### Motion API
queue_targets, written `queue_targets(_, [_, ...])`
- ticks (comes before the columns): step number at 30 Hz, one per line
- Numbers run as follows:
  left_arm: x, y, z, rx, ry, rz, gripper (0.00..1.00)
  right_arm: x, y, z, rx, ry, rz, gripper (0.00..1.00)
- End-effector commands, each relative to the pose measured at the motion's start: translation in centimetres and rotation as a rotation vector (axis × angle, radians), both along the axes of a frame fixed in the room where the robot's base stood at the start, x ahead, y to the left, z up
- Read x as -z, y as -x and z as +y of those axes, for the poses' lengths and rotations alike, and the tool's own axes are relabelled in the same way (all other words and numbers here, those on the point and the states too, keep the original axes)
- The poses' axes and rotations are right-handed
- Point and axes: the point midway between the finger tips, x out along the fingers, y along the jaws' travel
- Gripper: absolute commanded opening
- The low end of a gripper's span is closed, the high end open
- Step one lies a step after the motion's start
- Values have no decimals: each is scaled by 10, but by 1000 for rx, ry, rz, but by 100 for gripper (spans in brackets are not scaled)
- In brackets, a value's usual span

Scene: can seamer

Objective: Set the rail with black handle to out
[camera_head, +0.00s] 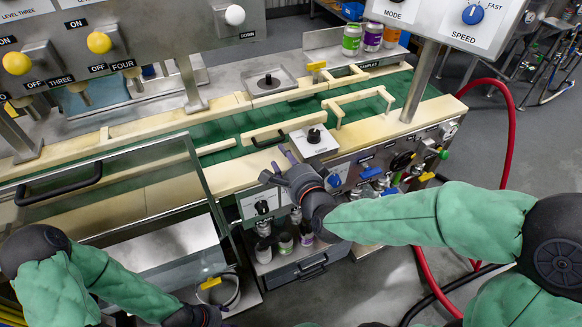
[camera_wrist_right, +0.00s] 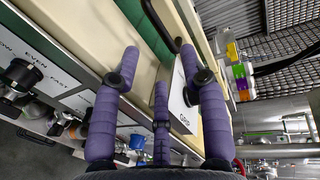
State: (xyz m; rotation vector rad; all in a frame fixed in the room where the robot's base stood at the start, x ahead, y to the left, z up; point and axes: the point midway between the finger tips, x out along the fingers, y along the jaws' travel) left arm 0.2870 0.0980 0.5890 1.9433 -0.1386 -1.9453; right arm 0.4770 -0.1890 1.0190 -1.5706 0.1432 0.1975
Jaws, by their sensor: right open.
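The rail with black handle (camera_head: 300,123) is a cream bar along the near side of the green conveyor in the head view. Its black handle (camera_head: 268,137) sits toward the rail's left part. In the right wrist view a curved black handle (camera_wrist_right: 157,20) shows beyond my fingertips, beside the green belt. My right gripper (camera_head: 278,167) is open and empty, with its purple fingers apart. It hovers over the machine's front edge, a little nearer than the handle and apart from it.
A white box with a black knob (camera_head: 314,141) stands just right of the handle; it also shows close to my fingers in the right wrist view (camera_wrist_right: 182,112). A glass door (camera_head: 150,205) stands at left. Several cans (camera_head: 285,243) sit below. A red hose (camera_head: 511,130) curves at right.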

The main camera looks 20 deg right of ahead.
Motion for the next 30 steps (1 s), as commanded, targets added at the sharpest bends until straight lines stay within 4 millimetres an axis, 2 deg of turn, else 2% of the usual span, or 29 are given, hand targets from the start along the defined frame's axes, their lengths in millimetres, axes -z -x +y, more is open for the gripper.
queue_targets(3, [0,0,0,0,0,0,54,-4,15,-1,0,0,-3,43])
queue_targets(10, [0,0,0,0,0,0,54,-7,33,-1,-1,1,-1,43])
queue_targets(30, [0,0,0,0,0,0,54,-8,36,-1,0,0,0,43])
